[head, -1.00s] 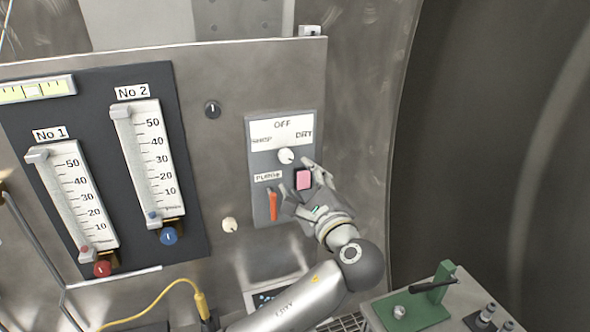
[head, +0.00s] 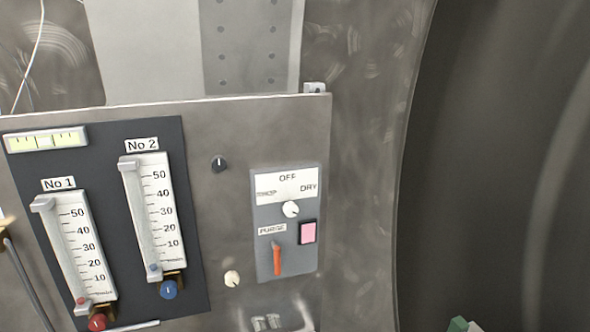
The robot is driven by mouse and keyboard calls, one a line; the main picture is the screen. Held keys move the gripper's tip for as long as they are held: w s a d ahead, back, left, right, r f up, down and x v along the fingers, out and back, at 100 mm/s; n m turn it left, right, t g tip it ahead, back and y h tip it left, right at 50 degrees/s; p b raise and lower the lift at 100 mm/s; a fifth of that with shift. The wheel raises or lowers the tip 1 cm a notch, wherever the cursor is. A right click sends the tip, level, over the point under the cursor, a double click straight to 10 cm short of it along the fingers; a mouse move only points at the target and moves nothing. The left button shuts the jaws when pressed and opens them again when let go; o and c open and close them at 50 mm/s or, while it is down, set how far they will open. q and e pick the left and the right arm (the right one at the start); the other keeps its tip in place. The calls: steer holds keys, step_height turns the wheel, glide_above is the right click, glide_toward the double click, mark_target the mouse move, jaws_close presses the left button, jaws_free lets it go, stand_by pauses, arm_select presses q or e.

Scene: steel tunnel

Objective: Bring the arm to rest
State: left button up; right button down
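Neither of my grippers nor any of my arm links shows in the head view. The grey switch box (head: 262,222) on the steel panel is fully uncovered. It carries a white knob (head: 290,208) under the OFF and DRY labels, an orange lever (head: 277,258) below the PURGE label, and a pink button (head: 308,232) at its right.
The steel panel (head: 225,125) bears a dark board (head: 120,215) with two flow gauges, No 1 (head: 75,250) and No 2 (head: 152,215). A black knob (head: 219,164) and a white knob (head: 232,278) sit between board and box. A curved dark wall (head: 490,170) is at right.

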arm_select(q)
steer(key=s+a+f+n+g+h, duration=0.2)
steer(key=s+a+f+n+g, duration=0.2)
steer(key=s+a+f+n, duration=0.55)
steer(key=s+a+f+n+g+h, duration=0.1)
steer(key=s+a+f+n, duration=0.15)
steer(key=s, duration=0.65)
steer(key=s+a+f+n+g, duration=0.1)
steer(key=s+a+f+g, duration=0.15)
steer(key=s, duration=0.65)
step_height(320, 180, down, 34)
steer(key=s+b, duration=0.2)
steer(key=b, duration=0.6)
steer(key=s+a+f+g+b, duration=0.1)
steer(key=s+f+b, duration=0.1)
steer(key=s+f, duration=0.6)
steer(key=s+a+f+g+b, duration=0.1)
steer(key=s+a+f+b, duration=0.1)
steer(key=s+f, duration=0.6)
step_height(320, 180, down, 5)
steer(key=shift+s+a+r+b, duration=0.15)
steer(key=shift+a+b, duration=0.1)
steer(key=shift+b, duration=0.5)
